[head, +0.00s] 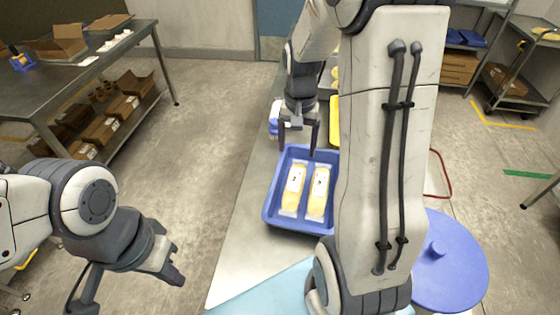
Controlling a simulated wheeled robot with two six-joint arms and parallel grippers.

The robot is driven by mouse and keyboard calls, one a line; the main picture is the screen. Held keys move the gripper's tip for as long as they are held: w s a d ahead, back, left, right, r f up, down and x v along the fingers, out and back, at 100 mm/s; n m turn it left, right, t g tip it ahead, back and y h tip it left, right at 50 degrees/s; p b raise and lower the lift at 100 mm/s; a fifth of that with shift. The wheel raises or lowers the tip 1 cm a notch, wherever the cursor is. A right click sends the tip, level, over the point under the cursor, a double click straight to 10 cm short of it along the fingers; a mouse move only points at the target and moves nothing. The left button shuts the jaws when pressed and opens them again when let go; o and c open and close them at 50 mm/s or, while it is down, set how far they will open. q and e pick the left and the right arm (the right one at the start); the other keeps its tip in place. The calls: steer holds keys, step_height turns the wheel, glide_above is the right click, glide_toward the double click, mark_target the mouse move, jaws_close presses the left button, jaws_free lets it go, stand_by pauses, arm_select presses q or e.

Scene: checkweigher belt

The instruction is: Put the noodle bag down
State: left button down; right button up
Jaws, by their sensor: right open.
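Two noodle bags, pale yellow with white labels, lie side by side in a blue tray (271,212) on the steel surface. They are the left noodle bag (293,190) and the right noodle bag (318,192). My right gripper (297,151) is open and points down at the far edge of the tray, beyond the bags. Its fingers are apart with nothing seen between them. My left gripper (172,268) hangs over the floor at the lower left, away from the tray. I cannot tell its opening from this side.
My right arm hides the area right of the tray. A yellow item (334,124) and a blue-white item (273,122) sit near the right gripper. A round blue disc (447,262) is at the lower right. A steel table (105,62) with cardboard boxes stands at left.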

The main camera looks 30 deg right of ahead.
steer(key=s+a+r+n, duration=0.2)
steer(key=a+n, duration=0.1)
steer(key=a, duration=0.4)
steer(key=s+a+r+n, duration=0.1)
steer(key=s+a+n, duration=0.15)
steer(key=a, duration=0.45)
steer(key=s+a+r+n+y, duration=0.1)
steer(key=s+a+n, duration=0.9)
steer(key=s, duration=0.4)
steer(key=shift+s+a+r, duration=0.15)
steer(key=shift+s+a, duration=0.25)
